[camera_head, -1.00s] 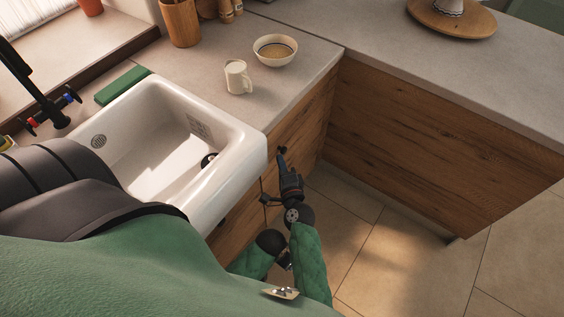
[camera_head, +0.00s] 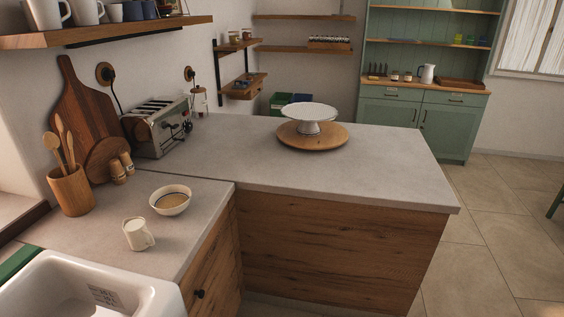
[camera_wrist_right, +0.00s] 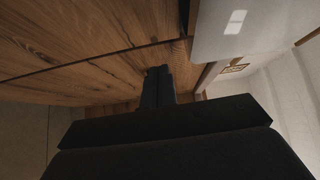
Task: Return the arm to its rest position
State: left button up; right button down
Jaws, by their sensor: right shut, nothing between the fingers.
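My right gripper (camera_wrist_right: 158,72) shows in the right wrist view as two dark fingers side by side, shut and empty. It is beside the wooden cabinet front (camera_wrist_right: 90,40), and no gap shows between the fingers. A pale surface lies to the upper right in that view. Neither arm nor gripper shows in the head view now. My left gripper is out of view.
The white sink (camera_head: 85,290) is at lower left. A mug (camera_head: 138,235) and a bowl (camera_head: 170,200) stand on the counter (camera_head: 205,190). A toaster (camera_head: 157,127) and a cake stand (camera_head: 311,117) on a round board (camera_head: 335,140) are farther back.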

jog(key=s+f+n+g, duration=0.4)
jog(key=f+n+g, duration=0.15)
jog(key=n, duration=0.35)
jog(key=d+f+n+g+h, duration=0.1)
jog(key=d+f+h, duration=0.25)
jog(key=d, duration=0.45)
jog(key=s+d+f+n+g+h, duration=0.1)
jog(key=d+f+g+h, duration=0.1)
jog(key=d+f, duration=0.5)
jog(key=d+f+n+g+h, duration=0.1)
jog(key=d+f+h, duration=0.15)
jog(key=d, duration=0.75)
jog(key=s+d+f+h, duration=0.2)
jog(key=d, duration=0.5)
jog(key=s+d+f+h, duration=0.1)
jog(key=s+d+f, duration=0.15)
jog(key=d, duration=0.45)
jog(key=s+d+f+m+g, duration=0.1)
jog(key=s+d+f+g, duration=0.1)
jog(key=s+d, duration=0.3)
jog(key=shift+s+d+f+h, duration=0.25)
jog(key=shift+s+f+h, duration=0.25)
jog(key=shift+s, duration=1.55)
